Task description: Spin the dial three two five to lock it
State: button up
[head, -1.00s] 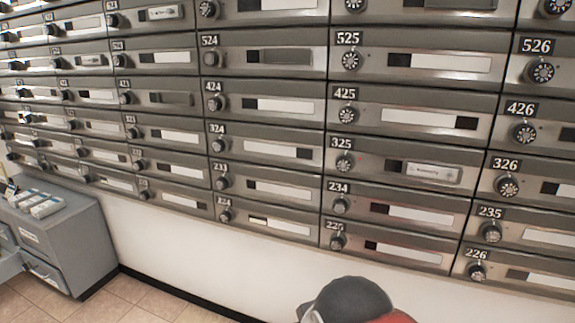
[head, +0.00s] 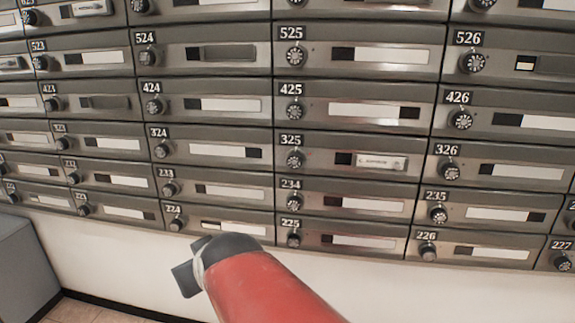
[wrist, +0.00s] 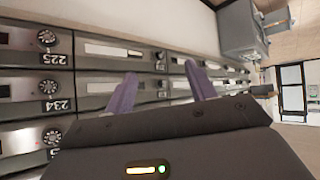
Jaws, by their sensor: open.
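The mailbox labelled 325 (head: 340,158) is in the middle of the head view, to the right of centre. Its round black dial (head: 295,158) sits at the left of its door, below the number plate. A name card with unclear text shows in its slot. My arm, red with a dark end, reaches in from the bottom of the head view, below and left of 325; its fingers are not clear there. In the wrist view my gripper (wrist: 161,88) is open and empty, its two purple fingers apart in front of mailbox doors.
Rows of similar mailboxes with dials surround 325, such as 425 (head: 345,110) above and 234 (head: 345,203) below. A grey cabinet (head: 25,265) stands on the floor at lower left. Bare white wall (head: 120,260) lies below the mailboxes.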

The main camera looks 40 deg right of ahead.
jog(key=w+d+r+t+h, duration=0.2)
jog(key=w+d+r, duration=0.2)
jog(key=w+d, duration=0.15)
jog(key=m+h, duration=0.8)
jog(key=h, duration=0.3)
send_near(294, 163)
jog(key=shift+g, duration=0.3)
jog(key=x, duration=0.8)
jog(key=shift+w+d+r+p, duration=0.1)
jog(key=shift+w+r+p, duration=0.05)
jog(key=shift+r+p, duration=0.2)
jog(key=shift+c, duration=0.3)
jog(key=shift+f, duration=0.1)
jog(key=c, duration=0.9)
